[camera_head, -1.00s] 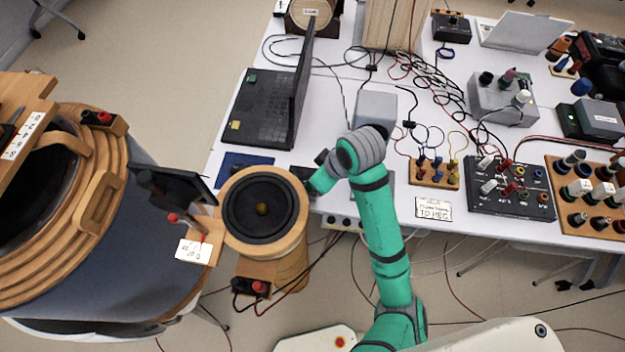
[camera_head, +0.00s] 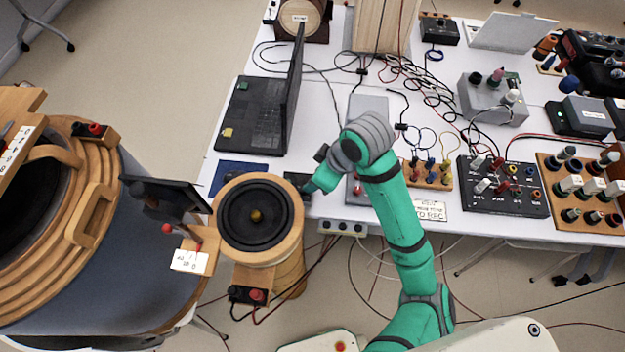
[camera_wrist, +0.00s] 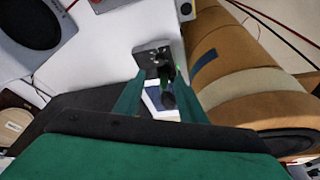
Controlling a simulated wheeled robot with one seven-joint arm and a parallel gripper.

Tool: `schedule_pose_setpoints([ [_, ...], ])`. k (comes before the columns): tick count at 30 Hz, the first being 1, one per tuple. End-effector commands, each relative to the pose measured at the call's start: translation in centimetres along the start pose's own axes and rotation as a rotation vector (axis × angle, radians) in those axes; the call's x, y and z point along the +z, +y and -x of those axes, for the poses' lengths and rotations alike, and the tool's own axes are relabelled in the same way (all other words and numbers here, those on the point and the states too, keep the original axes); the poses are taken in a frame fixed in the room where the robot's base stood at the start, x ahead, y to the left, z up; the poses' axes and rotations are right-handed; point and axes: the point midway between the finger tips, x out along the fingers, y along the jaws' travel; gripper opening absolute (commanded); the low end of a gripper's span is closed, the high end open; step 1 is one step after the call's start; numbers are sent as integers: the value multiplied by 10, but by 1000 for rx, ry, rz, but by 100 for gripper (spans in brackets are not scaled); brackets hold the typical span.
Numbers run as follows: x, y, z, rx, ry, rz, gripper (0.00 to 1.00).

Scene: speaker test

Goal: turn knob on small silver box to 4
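My gripper (camera_wrist: 160,85) shows in the wrist view with its two green fingers apart. A silver box with several knobs (camera_head: 493,103) stands at the table's right. Which box is the task's one, and any number markings, I cannot tell.
The wooden speaker (camera_head: 256,262) stands close left of my gripper. A grey box (camera_head: 367,108) and tangled cables are behind my wrist.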

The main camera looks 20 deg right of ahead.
Motion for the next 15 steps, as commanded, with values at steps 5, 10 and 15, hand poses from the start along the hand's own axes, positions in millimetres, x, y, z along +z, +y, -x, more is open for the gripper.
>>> schedule_pose_setpoints([
  [5,-8,8,-8,-90,-31,268,37],
  [10,-11,17,-13,-203,-39,528,37],
  [15,-12,29,-11,-298,-26,723,37],
])
